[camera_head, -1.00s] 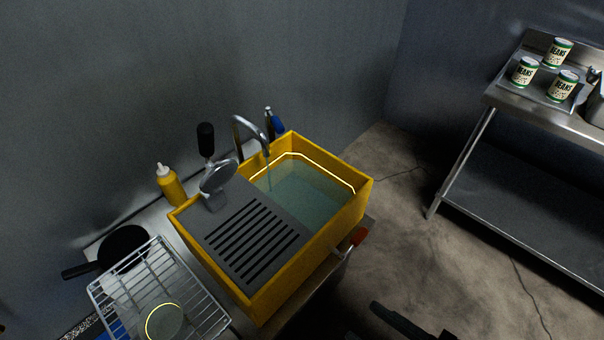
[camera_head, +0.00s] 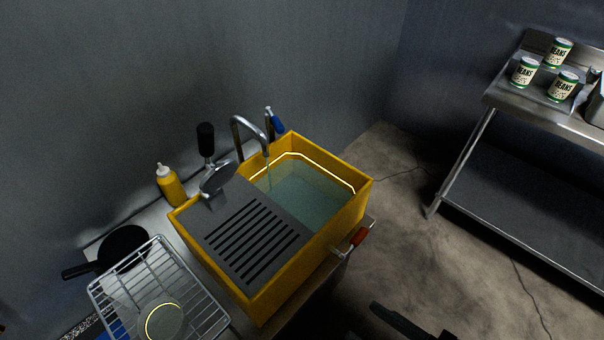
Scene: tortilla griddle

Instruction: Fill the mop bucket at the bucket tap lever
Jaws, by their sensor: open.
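The yellow mop bucket (camera_head: 335,224) stands in the middle, with a dark slatted wringer plate (camera_head: 250,238) over its front left part. Clear bluish water (camera_head: 308,197) stands in its open part, and a bright yellow line runs along the inner walls above the water. A curved metal tap (camera_head: 238,123) hangs over the bucket, with a thin pale stream below its spout. The blue-handled tap lever (camera_head: 277,123) is behind it, tilted right. My gripper (camera_head: 402,321) shows as a dark shape cut off at the bottom edge, well apart from bucket and lever; it looks empty.
A red handle (camera_head: 358,236) sticks out at the bucket's right. A yellow bottle (camera_head: 170,186), a black pan (camera_head: 122,246) and a wire rack (camera_head: 205,297) are at left. A steel table (camera_head: 540,118) with bean cans (camera_head: 524,72) stands at right. Floor between is clear.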

